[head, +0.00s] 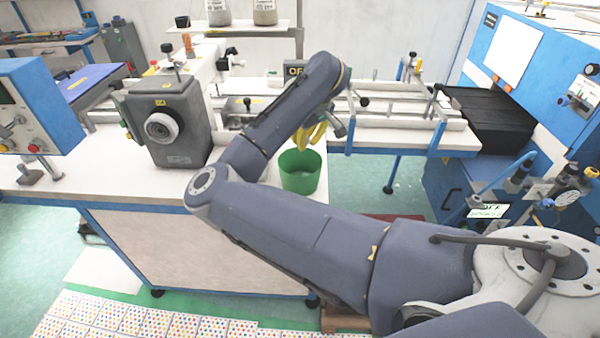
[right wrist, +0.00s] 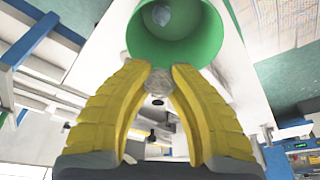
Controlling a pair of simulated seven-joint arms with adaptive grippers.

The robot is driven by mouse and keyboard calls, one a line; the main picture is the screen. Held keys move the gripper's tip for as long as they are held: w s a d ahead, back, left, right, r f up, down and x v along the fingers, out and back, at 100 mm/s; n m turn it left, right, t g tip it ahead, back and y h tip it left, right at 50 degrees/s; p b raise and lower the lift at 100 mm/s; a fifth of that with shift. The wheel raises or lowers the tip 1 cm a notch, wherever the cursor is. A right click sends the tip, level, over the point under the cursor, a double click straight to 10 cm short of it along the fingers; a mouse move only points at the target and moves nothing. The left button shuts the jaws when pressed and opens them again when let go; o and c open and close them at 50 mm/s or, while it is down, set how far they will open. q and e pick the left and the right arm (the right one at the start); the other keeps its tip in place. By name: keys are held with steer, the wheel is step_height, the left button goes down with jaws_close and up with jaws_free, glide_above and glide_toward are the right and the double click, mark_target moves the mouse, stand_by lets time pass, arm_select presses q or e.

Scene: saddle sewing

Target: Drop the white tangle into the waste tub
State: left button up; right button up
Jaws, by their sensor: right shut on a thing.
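The waste tub is a green round bucket (head: 300,180) at the right end of the white bench. Its open mouth and green inside also show in the right wrist view (right wrist: 143,38). My right gripper (head: 309,138), with yellow ribbed fingers, is just above the tub in the head view. In the right wrist view its fingertips (right wrist: 160,80) are closed on a small greyish-white tangle (right wrist: 159,84), seen against the tub's near rim. I cannot make out the tangle in the head view. My left gripper is not in view.
A small blue-grey lump (right wrist: 161,14) lies inside the tub. A grey sewing machine head (head: 168,120) stands on the bench to the left. A white railed table (head: 395,135) and a blue machine (head: 510,60) are to the right.

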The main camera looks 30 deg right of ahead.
steer(key=shift+f, duration=2.95)
steer(key=o, duration=0.8)
steer(key=shift+o, duration=0.2)
steer(key=v, duration=1.2)
